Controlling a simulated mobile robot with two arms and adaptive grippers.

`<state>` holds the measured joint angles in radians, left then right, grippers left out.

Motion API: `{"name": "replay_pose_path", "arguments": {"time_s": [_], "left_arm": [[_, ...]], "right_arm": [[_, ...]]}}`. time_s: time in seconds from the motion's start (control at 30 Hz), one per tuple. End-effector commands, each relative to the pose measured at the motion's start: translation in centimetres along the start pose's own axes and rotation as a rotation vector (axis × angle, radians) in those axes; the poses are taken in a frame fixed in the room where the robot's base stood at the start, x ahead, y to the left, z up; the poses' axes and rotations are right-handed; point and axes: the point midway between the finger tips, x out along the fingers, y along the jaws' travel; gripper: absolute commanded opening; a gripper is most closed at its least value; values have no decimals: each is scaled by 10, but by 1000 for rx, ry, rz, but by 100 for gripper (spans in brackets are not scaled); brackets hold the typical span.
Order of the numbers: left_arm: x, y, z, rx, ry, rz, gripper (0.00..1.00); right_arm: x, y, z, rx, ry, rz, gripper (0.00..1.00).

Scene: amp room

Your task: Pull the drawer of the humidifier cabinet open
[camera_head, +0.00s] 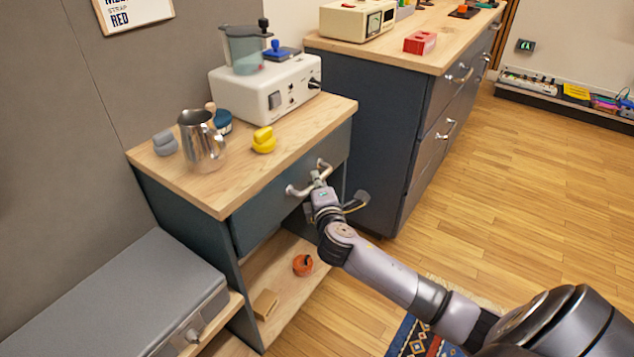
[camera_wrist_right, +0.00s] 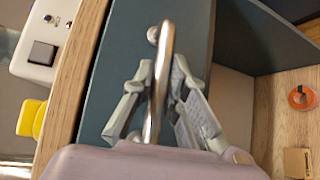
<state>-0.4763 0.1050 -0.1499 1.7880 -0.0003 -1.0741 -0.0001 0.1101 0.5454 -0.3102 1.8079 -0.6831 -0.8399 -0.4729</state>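The humidifier cabinet is the small dark teal cabinet with a wooden top (camera_head: 225,190), left of centre in the head view. Its drawer (camera_head: 262,218) has a dark front that looks about flush with the cabinet. A metal bar handle (camera_head: 298,190) runs along the front. My right gripper (camera_head: 320,178) is at the handle's far part. In the right wrist view its two fingers (camera_wrist_right: 163,80) stand close on either side of the bar (camera_wrist_right: 165,45) and look closed on it. My left gripper is in neither view.
On the top stand a white humidifier (camera_head: 268,95), a metal pitcher (camera_head: 203,145) and a yellow object (camera_head: 264,140). An orange tape roll (camera_head: 303,265) lies on the lower shelf. A larger cabinet (camera_head: 375,120) stands close behind. The wooden floor (camera_head: 530,190) at right is free.

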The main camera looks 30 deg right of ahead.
Motion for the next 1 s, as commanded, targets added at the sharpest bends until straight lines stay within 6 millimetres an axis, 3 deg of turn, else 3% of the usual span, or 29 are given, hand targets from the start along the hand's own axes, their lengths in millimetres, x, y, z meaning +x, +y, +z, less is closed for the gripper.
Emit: {"name": "replay_pose_path", "arguments": {"time_s": [0.17, 1.0], "left_arm": [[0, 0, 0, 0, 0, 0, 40], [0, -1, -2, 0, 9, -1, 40]], "right_arm": [[0, 0, 0, 0, 0, 0, 0], [0, -1, 0, -3, 0, -3, 0]]}}
